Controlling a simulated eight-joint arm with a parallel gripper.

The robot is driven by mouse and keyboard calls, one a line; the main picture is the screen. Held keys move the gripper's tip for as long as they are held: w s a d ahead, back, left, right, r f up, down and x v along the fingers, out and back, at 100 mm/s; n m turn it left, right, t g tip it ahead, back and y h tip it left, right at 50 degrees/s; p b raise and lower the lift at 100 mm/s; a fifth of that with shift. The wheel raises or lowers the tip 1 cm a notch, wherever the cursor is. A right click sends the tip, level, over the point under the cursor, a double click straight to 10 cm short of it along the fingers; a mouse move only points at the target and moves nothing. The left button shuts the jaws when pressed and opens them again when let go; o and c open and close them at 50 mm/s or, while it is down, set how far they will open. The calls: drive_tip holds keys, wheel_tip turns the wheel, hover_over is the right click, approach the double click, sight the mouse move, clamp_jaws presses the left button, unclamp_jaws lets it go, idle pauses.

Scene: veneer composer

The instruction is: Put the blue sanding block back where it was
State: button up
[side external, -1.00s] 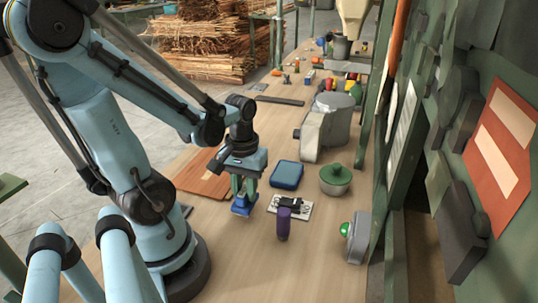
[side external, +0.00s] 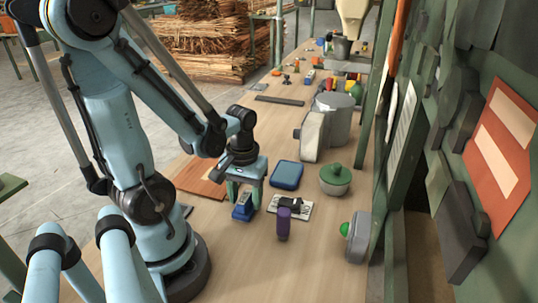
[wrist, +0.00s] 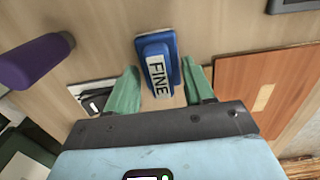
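The blue sanding block (side external: 242,208), marked "FINE" in the wrist view (wrist: 157,65), appears to rest on the wooden bench just below my gripper (side external: 245,192). In the wrist view my gripper (wrist: 160,92) has its two green fingers spread, one on each side of the block's near end. Bench shows between the block and the right finger; the left finger is close to it. My gripper is open and holds nothing. Exact contact under the block is hard to see.
A reddish-brown board (side external: 203,178) lies left. The front bench (side external: 310,275) is clear.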

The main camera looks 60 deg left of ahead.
sight(246, 196)
drive_tip(key=shift+r, duration=6.05)
drive_tip(key=w+d+m+t, duration=0.7)
drive_tip(key=w+d+m, duration=0.2)
drive_tip(key=shift+f, duration=0.1)
